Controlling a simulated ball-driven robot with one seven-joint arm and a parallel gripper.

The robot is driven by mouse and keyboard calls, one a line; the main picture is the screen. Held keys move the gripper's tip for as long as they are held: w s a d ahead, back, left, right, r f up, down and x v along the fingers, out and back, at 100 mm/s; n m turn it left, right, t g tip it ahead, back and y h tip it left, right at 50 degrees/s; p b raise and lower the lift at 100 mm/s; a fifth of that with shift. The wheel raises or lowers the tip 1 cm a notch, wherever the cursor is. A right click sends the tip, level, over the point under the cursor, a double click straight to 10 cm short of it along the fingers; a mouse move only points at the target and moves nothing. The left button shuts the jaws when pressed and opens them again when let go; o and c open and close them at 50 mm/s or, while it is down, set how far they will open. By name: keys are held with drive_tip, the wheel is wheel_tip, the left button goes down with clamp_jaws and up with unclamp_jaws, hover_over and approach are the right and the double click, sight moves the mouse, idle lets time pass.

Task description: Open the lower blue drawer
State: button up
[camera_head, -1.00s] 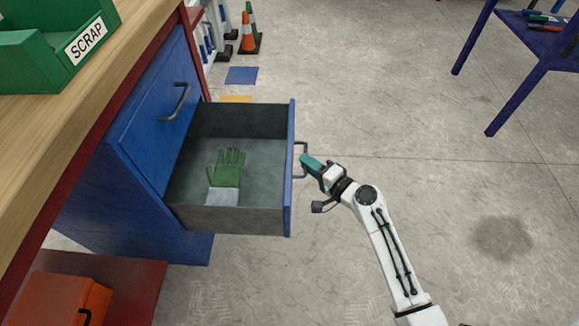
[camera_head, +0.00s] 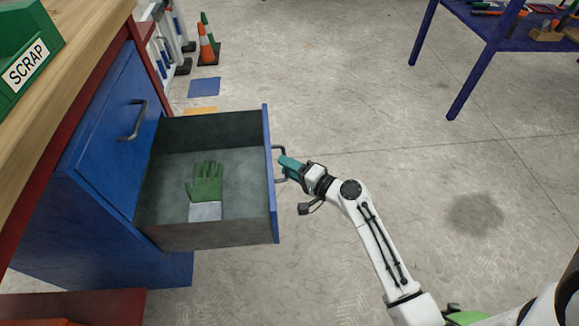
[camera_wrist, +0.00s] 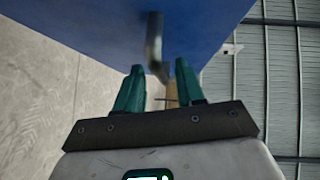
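The lower blue drawer (camera_head: 271,180) stands pulled well out of the cabinet, its grey inside showing. A green glove with a pale cuff (camera_head: 206,185) lies in it. The drawer's grey handle (camera_head: 280,150) is on its front; in the wrist view the handle (camera_wrist: 155,40) runs between my teal fingers, against the blue front.
The upper blue drawer (camera_head: 100,145) is shut. A wooden bench top with a green SCRAP bin (camera_head: 25,60) is at left. An orange cone (camera_head: 206,48) stands behind. A blue table (camera_head: 470,30) is at top right. The floor right of the drawer is clear.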

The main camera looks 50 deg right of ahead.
drive_tip(key=s+r+p, duration=0.1)
drive_tip(key=s, duration=0.9)
drive_tip(key=shift+s+r, duration=0.25)
drive_tip(key=shift+s, duration=0.1)
idle(0.3)
